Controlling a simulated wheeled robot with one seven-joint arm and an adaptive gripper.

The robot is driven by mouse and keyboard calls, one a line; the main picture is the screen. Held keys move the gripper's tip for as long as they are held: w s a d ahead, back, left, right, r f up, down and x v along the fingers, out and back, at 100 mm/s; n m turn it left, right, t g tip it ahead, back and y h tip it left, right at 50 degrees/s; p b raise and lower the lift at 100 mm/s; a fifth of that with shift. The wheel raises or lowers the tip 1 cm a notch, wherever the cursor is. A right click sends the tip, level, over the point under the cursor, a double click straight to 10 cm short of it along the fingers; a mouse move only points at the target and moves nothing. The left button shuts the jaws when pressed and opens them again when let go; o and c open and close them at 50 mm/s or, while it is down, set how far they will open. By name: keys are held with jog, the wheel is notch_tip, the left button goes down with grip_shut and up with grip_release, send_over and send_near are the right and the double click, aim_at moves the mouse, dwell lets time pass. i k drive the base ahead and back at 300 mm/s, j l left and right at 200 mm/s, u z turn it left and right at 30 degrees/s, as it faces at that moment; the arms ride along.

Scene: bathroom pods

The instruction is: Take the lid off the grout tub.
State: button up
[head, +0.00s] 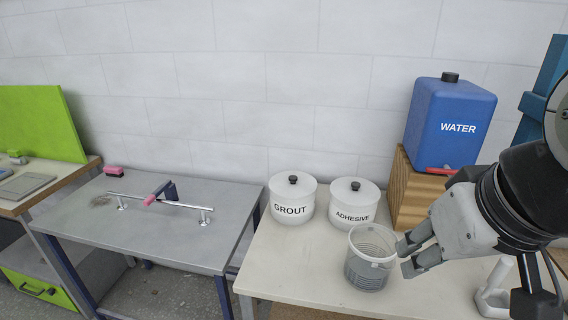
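The white grout tub (291,210), labelled GROUT, stands upright near the back left of the cream table. Its white lid (281,187) with a black knob (293,179) sits on top. My gripper (401,258) is at the right, its two fingers apart and pointing left. The fingertips are next to the right rim of a ribbed bucket (366,272); I cannot tell whether they touch it. Nothing shows between the fingers. My gripper is to the right of and nearer than the grout tub.
The adhesive tub (352,215), lidded with a black knob, stands just right of the grout tub. A blue water container (447,120) sits on a wooden block (404,190). A grey table (160,240) with a metal rail is at left. A white stand (494,296) is at lower right.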

aim_at(289, 183)
jog(key=i+l+u, duration=0.1)
jog(key=i+u, duration=0.15)
jog(key=i, duration=0.7)
